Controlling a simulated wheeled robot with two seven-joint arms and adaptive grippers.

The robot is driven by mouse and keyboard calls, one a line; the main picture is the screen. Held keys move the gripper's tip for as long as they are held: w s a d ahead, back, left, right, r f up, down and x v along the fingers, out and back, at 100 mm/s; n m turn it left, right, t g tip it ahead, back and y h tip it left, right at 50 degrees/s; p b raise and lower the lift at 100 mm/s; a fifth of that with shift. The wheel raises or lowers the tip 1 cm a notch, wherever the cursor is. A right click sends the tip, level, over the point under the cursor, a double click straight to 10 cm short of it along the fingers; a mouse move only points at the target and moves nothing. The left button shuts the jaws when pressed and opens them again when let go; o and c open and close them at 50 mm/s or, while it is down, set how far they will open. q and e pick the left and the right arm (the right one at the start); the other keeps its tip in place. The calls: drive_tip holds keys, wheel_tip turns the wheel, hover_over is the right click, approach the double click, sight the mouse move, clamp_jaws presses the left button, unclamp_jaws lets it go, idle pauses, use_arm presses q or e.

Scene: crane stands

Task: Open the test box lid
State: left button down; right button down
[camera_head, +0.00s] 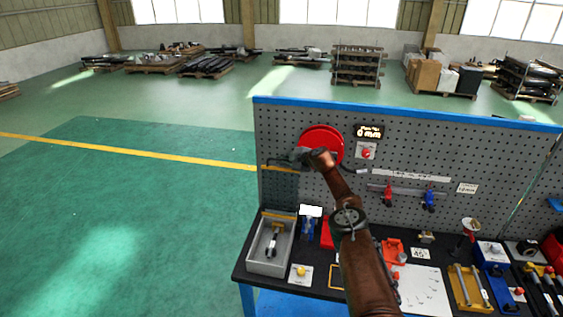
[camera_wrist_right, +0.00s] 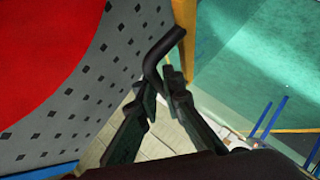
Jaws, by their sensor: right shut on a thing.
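The test box (camera_head: 250,262) is a grey open-topped tray at the left end of the bench, with a small black-and-white item inside. Its lid looks raised: a clear panel with a yellow edge bar (camera_head: 280,168) stands above the box's back side. The yellow bar (camera_wrist_right: 186,38) and clear panel also show in the right wrist view. My right gripper (camera_head: 290,159) is up in front of the pegboard, left of the red disc. In the right wrist view, its fingers (camera_wrist_right: 160,82) are shut on a bent black handle (camera_wrist_right: 155,55) beside the yellow bar. My left gripper is out of view.
The grey pegboard (camera_head: 420,150) stands close behind my right gripper, with a red disc (camera_head: 326,137) on it. The bench holds several tools and fixtures, including a yellow button (camera_head: 301,271) beside the box. The floor left of the bench is clear.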

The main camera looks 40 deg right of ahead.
drive_tip(key=c, duration=2.1)
unclamp_jaws()
drive_tip(key=shift+w+a, duration=0.1)
drive_tip(key=shift+a, duration=0.15)
drive_tip(key=shift+d, duration=0.2)
drive_tip(key=shift+s+f, duration=0.3)
drive_tip(key=shift+s, duration=0.35)
drive_tip(key=v, duration=0.5)
drive_tip(key=r+v, duration=0.1)
drive_tip(key=v, duration=0.5)
drive_tip(key=shift+d, duration=0.1)
